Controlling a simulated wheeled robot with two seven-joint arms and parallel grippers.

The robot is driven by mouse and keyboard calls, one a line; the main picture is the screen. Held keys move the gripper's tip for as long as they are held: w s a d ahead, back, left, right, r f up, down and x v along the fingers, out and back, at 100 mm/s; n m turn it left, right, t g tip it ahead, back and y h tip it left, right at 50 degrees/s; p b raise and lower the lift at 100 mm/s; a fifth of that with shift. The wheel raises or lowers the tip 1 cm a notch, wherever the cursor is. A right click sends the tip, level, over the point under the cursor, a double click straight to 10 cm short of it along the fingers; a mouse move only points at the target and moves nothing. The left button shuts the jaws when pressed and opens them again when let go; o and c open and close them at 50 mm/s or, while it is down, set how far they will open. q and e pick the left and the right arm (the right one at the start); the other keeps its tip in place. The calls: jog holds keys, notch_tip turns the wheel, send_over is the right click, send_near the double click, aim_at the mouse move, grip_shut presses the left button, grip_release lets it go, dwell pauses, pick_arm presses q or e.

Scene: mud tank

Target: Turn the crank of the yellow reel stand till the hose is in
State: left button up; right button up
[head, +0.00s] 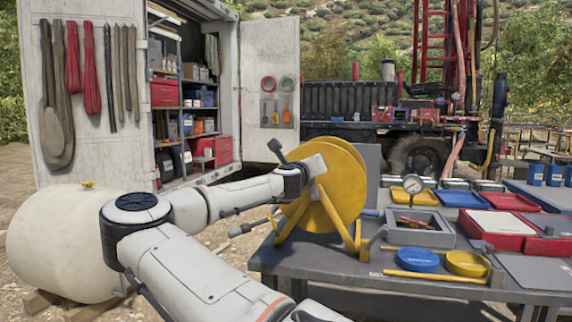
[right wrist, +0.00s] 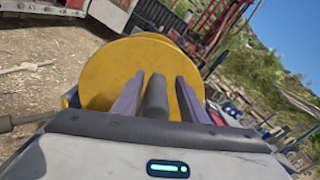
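The yellow reel (head: 345,185) stands upright in its yellow stand at the left end of the grey table. In the right wrist view its round yellow face (right wrist: 110,75) fills the middle. My right gripper (right wrist: 159,78) is at the reel's face, also seen in the head view (head: 314,166). Its two fingers stand on either side of a dark crank grip (right wrist: 155,98), with narrow gaps showing beside it, so it looks open around the grip. The crank arm is hidden. A hose end (head: 243,230) with a dark nozzle sticks out left of the stand. My left gripper is not in view.
The grey table (head: 440,285) holds a pressure gauge (head: 413,185), coloured trays, a blue lid (head: 418,260) and a yellow bar (head: 435,277) right of the reel. A cream tank (head: 60,245) lies at the left, behind my arm. A tool cabinet stands behind.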

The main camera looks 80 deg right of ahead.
jog(key=w+a, duration=0.1)
jog(key=a, duration=0.9)
jog(key=shift+a, duration=0.15)
